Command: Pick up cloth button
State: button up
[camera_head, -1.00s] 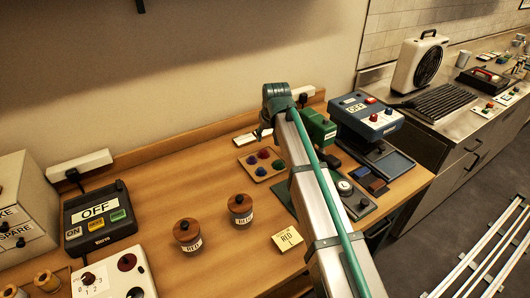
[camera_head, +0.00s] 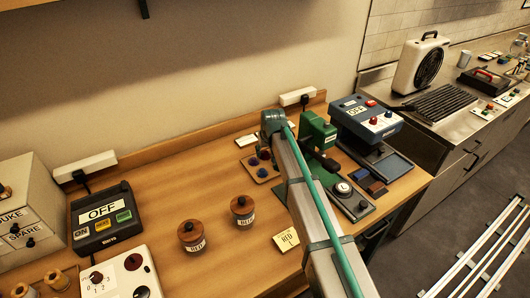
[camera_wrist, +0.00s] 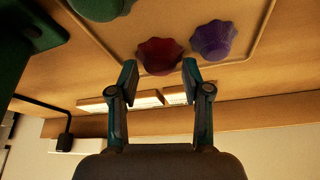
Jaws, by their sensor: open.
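Scalloped, button-like pieces sit in a shallow wooden tray (camera_head: 258,179) in the head view. In the wrist view, a dark red one (camera_wrist: 160,54) lies between and just beyond my fingertips. A purple one (camera_wrist: 213,40) is beside it, right of the right fingertip. A dark green one (camera_wrist: 100,7) is cut off at the top. My gripper (camera_wrist: 160,68) is open with nothing held, its fingers on either side of the red piece's near edge. Whether they touch it cannot be told. In the head view my arm hides part of the tray and the fingers are not clear.
A green machine (camera_head: 318,132) stands close to the right of my wrist, and a blue device (camera_head: 364,118) beyond it.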

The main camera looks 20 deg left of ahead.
jog(key=shift+w+a+f, duration=0.15)
jog(key=shift+w+f, duration=0.05)
jog(key=shift+f, duration=0.35)
jog(key=c, duration=0.8)
jog(key=shift+o, duration=0.2)
